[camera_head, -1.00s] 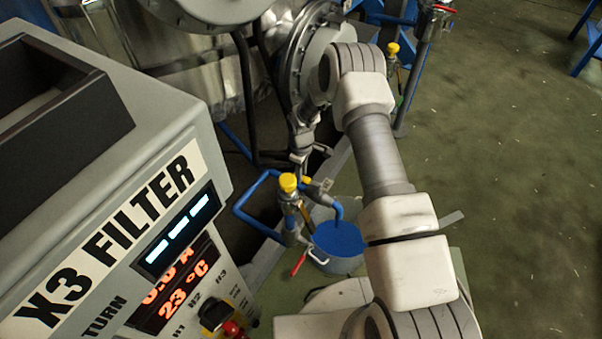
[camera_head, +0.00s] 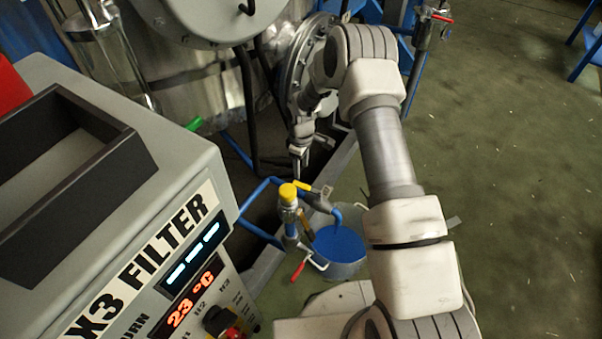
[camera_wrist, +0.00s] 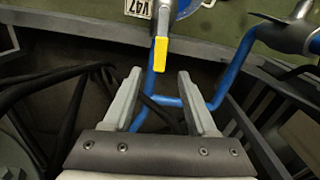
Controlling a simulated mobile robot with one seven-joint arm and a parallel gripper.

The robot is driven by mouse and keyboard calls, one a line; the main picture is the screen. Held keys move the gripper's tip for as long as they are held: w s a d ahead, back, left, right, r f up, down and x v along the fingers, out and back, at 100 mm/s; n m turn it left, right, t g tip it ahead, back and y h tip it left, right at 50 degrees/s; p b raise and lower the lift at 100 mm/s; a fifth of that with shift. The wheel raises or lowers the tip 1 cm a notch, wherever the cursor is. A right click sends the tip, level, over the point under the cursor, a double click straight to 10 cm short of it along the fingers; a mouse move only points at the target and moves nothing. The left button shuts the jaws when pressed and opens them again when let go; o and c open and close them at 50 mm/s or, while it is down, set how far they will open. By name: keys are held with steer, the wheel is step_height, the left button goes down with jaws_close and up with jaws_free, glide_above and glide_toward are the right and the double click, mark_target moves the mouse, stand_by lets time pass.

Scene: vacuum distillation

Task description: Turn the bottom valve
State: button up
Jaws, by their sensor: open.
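A valve with a yellow lever (camera_wrist: 160,55) sits on the blue pipe in the wrist view, just ahead of the fingertips. The yellow lever (camera_head: 303,185) also shows in the head view, above a blue bucket. I cannot tell for certain that this is the bottom valve. My gripper (camera_wrist: 157,80) is open and empty, with its two grey fingers apart on either side of the blue pipe as seen from the wrist. In the head view my gripper (camera_head: 300,160) points down, small and partly hidden, close behind the lever.
A bucket (camera_head: 345,268) with blue contents stands below the pipe outlet. The X3 FILTER unit (camera_head: 150,130) fills the left. Dark hoses (camera_wrist: 45,100) lie left in the wrist view. Green floor is open at right.

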step_height(320, 180, up, 10)
steer(key=p, duration=0.2)
steer(key=shift+f, duration=0.1)
